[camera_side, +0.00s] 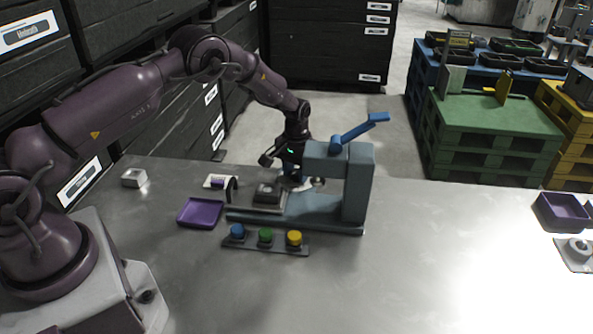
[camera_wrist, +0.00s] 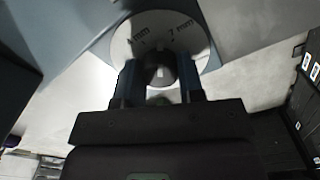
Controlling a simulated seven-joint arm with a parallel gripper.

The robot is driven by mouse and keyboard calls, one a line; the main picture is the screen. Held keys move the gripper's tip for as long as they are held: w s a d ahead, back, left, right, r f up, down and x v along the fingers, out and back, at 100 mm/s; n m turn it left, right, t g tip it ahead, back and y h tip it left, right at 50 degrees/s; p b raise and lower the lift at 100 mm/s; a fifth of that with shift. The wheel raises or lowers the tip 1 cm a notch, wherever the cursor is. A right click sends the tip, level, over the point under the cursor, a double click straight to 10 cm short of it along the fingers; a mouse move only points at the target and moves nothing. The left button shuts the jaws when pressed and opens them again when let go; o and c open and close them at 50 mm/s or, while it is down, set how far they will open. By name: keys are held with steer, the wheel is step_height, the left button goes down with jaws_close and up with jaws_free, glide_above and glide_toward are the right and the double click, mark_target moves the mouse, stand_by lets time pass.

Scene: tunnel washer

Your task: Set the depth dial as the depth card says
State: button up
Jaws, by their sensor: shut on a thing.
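The depth dial shows in the wrist view as a dark round knob (camera_wrist: 160,66) on a pale round plate (camera_wrist: 158,20). The plate reads "4 mm" on the left and "7 mm" on the right. My gripper (camera_wrist: 161,84) is shut on the knob, with one finger on each side. A pale mark shows on the knob; which label it points to I cannot tell. In the side view my gripper (camera_side: 292,172) is at the far side of the blue-grey press (camera_side: 358,185), and the press partly hides it. I cannot make out a readable depth card.
A purple tray (camera_side: 200,213) lies left of the press. A strip with blue, green and yellow buttons (camera_side: 265,237) lies in front of it. A small white block (camera_side: 134,177) stands at the left. Another purple tray (camera_side: 562,211) is far right. The table between is clear.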

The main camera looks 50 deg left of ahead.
mark_target(297, 171)
steer(key=n, duration=0.7)
stand_by(0.7)
steer(key=o, duration=0.9)
step_height(297, 171, up, 13)
steer(key=shift+r, duration=0.1)
